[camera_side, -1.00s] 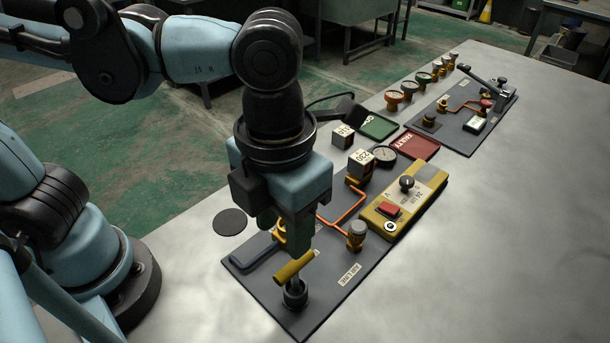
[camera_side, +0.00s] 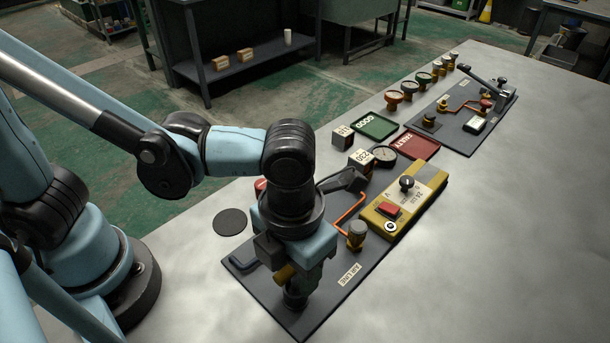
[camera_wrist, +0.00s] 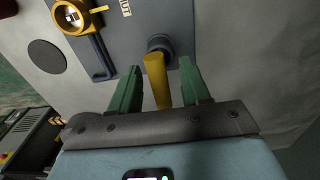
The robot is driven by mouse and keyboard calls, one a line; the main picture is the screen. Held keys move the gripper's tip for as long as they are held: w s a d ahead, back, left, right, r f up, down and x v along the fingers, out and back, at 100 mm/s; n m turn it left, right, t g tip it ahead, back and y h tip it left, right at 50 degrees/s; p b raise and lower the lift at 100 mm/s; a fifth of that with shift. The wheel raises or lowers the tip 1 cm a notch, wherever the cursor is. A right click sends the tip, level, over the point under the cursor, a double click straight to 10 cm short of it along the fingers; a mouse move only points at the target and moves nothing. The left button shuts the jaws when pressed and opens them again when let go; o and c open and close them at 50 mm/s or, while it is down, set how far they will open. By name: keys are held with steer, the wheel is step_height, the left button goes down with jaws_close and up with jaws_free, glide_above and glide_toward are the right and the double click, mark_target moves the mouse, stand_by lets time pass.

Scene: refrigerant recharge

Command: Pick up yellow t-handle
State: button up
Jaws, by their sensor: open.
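The yellow t-handle (camera_wrist: 157,80) stands in a dark round socket (camera_wrist: 160,43) on the grey panel, and its bar shows between my fingers in the wrist view. In the side view only the left end of the yellow bar (camera_side: 284,273) shows; my gripper hides the rest. My gripper (camera_wrist: 157,88) is open, with one green finger on each side of the t-handle. There appears to be a gap between the bar and each finger. In the side view my gripper (camera_side: 300,282) is low over the socket at the panel's front corner.
The grey panel (camera_side: 335,295) also bears an orange pipe (camera_side: 348,211) and a brass-and-grey fitting (camera_side: 356,235). A yellow meter (camera_side: 408,203) lies right of it. Green (camera_side: 376,125) and red (camera_side: 414,146) trays lie behind. The table's right side is clear.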

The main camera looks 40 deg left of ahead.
steer(key=shift+f, duration=0.5)
jaws_close()
steer(key=shift+r, duration=0.1)
